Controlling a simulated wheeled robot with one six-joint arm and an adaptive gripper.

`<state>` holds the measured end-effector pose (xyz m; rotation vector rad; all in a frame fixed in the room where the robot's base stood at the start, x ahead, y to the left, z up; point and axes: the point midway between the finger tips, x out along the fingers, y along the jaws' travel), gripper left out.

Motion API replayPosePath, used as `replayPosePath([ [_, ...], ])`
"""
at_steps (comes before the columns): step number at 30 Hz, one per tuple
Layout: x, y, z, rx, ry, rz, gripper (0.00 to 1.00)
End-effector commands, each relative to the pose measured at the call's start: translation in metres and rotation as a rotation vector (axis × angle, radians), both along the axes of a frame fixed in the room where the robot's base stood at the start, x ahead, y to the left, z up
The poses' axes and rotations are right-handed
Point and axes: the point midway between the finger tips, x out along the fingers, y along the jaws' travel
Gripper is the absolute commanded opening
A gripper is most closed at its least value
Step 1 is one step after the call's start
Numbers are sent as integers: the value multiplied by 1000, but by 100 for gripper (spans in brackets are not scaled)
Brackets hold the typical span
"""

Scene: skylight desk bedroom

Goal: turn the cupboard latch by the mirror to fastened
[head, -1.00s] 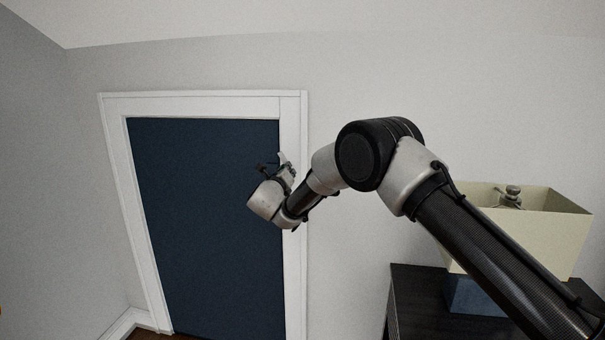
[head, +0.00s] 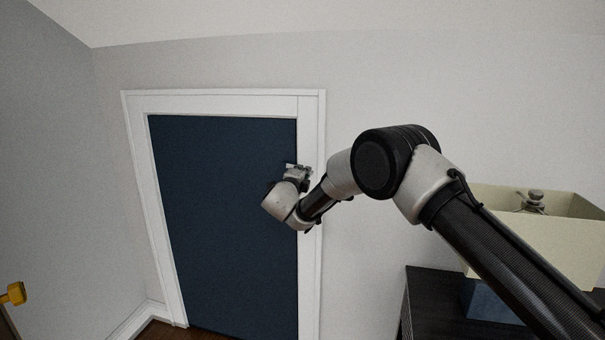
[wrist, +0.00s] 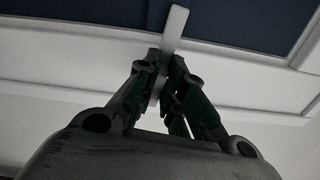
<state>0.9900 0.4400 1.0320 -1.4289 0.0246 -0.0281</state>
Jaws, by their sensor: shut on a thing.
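The cupboard door (head: 225,220) is a dark blue panel in a white frame (head: 310,250), left of centre in the head view. The latch, a pale flat bar (wrist: 176,24), shows in the wrist view between my fingertips. It reaches from the white frame across the edge onto the blue panel. My gripper (head: 299,174) is at the upper right edge of the door. It also shows in the wrist view (wrist: 165,65), shut on the bar. The fingers hide the bar's lower part. In the head view the latch is small and mostly hidden. I see no mirror.
A dark cabinet (head: 430,300) stands at the lower right, with a cream lampshade (head: 540,240) on a blue base, partly behind my arm. A yellow object (head: 14,293) shows at the left edge. The wall between door and cabinet is bare.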

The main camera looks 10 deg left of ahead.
Motion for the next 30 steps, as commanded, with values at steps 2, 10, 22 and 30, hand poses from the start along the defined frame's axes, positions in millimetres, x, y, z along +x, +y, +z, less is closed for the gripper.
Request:
replayPosePath([
  [2,1,1,2,-39,-2,2,0],
  [10,1,1,1,-133,1,2,0],
  [22,1,1,1,-156,1,1,0],
  [30,1,1,1,-156,2,2,32],
])
